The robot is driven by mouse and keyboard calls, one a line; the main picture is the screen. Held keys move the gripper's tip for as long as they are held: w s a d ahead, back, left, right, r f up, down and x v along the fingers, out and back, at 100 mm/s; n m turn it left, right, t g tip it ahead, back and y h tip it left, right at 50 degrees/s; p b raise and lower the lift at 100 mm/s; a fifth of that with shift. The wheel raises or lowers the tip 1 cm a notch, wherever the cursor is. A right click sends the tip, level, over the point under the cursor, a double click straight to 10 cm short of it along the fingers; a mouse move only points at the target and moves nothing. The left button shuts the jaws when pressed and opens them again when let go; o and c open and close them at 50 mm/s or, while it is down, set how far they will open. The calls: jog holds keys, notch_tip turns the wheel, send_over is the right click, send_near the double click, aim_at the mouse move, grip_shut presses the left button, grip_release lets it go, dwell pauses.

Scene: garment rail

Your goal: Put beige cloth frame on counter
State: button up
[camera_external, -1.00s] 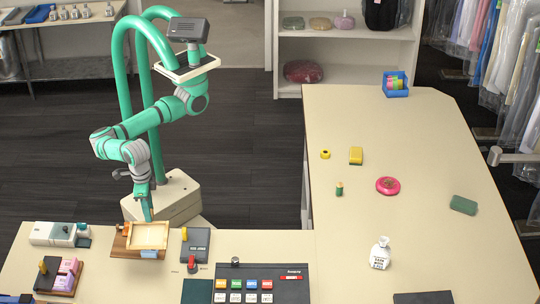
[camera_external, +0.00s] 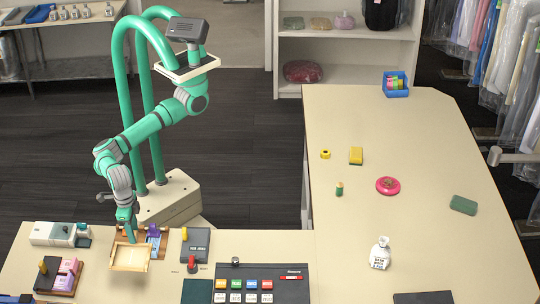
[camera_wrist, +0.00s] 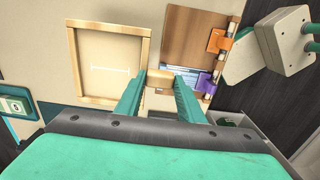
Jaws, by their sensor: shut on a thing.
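The beige cloth frame (camera_external: 130,258) is a square of light wood around a pale panel, over the left counter (camera_external: 210,238). In the wrist view the frame (camera_wrist: 110,65) shows a white line mark on its panel. My gripper (camera_external: 131,237) is at its back edge. In the wrist view my gripper (camera_wrist: 160,80) has both fingers on the frame's small wooden tab (camera_wrist: 158,78). A shadow shows along the frame's right side; I cannot tell whether it touches the counter.
A brown wooden board (camera_wrist: 195,35) with orange (camera_wrist: 217,40) and purple (camera_wrist: 204,82) clips lies beside the frame. A dark keypad panel (camera_external: 262,284) and a grey device (camera_external: 195,247) are to the right. A dark block with pink pieces (camera_external: 65,273) is to the left.

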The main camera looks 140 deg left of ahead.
aim_at(121, 260)
jog(key=d, duration=0.1)
jog(key=w+d+f, duration=0.1)
jog(key=w+d, duration=0.1)
jog(key=shift+f, duration=0.25)
jog(key=w+d+f, duration=0.1)
jog(key=f, duration=0.1)
jog(key=w+d+f, duration=0.2)
jog(key=d+f, duration=0.1)
jog(key=shift+f, duration=0.3)
jog(key=shift+d+f, duration=0.15)
jog(key=shift+f, duration=1.6)
jog(key=shift+f, duration=0.1)
jog(key=o, duration=1.1)
notch_tip(121, 260, up, 12)
jog(key=shift+r, duration=0.1)
jog(key=shift+w, duration=0.1)
